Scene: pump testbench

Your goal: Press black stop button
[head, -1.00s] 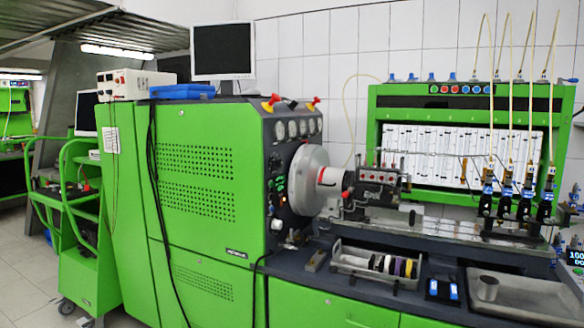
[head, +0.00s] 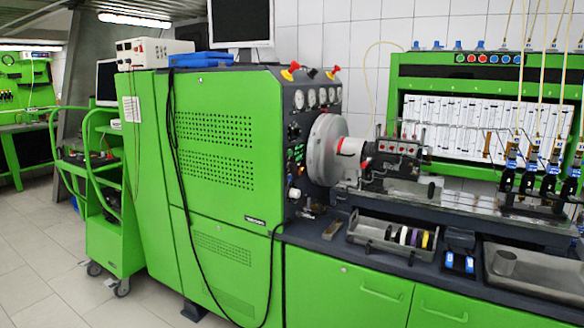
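No clearly marked black stop button can be made out. The green pump testbench (head: 215,110) stands in the middle, with a dark control panel (head: 294,168) on its right end face carrying small green-lit and dark controls, too small to tell apart. A small black piece (head: 312,73) sits on top of the housing between two red-and-yellow knobs. A row of red and blue round buttons (head: 488,58) runs along the top of the green frame at the right. Neither of my grippers is in view.
A grey flywheel (head: 326,150) and pump mount project beside the panel. A tray of coloured rings (head: 392,238) and a metal tray (head: 535,275) lie on the bench top. A green wheeled cart (head: 105,225) stands left. The tiled floor (head: 45,275) at lower left is clear.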

